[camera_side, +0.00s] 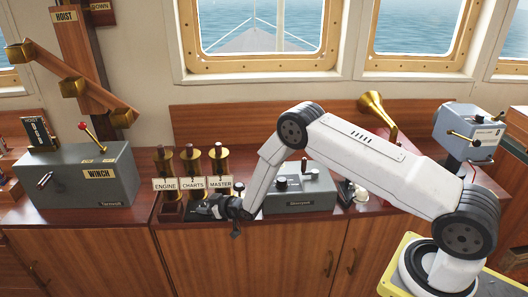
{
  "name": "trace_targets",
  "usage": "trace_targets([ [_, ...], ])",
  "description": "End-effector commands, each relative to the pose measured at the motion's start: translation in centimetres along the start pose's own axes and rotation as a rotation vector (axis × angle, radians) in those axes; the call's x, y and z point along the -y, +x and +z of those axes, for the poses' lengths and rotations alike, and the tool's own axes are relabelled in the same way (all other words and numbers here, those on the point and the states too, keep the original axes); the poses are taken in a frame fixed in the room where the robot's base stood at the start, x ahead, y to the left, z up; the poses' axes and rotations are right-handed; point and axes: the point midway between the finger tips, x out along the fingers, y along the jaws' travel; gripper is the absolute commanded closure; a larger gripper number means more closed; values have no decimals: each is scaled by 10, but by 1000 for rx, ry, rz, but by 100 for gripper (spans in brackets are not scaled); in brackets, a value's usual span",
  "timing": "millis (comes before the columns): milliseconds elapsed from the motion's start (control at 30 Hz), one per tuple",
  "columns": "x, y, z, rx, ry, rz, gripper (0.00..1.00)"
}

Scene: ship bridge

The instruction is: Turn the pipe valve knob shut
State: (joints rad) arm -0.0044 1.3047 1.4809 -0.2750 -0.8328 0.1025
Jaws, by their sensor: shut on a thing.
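Three brass pipes stand upright in a row on the wooden console, labelled ENGINE (165,184), CHARTS (193,184) and MASTER (220,182). My gripper (205,208) is low in front of the CHARTS and MASTER pipes, reaching in from the right. Its dark jaws are shut on what appears to be the pipe valve knob. The knob itself is hidden behind the jaws, so its turn cannot be seen, nor which pipe it belongs to.
A grey WINCH box (85,172) with a red-knobbed lever stands left. A grey control box (300,189) sits just right of my gripper, behind my arm. A brass horn (374,110) and a blue-grey instrument (468,125) stand further right. Cabinet doors (205,258) are below.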

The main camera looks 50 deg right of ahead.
Motion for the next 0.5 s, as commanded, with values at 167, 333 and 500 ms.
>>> trace_targets([
  [167,-1,0,-2,-3,-18,-44,100],
  [333,0,0,-2,-2,-24,-56,100],
  [500,0,0,-2,-2,-23,-55,100],
])
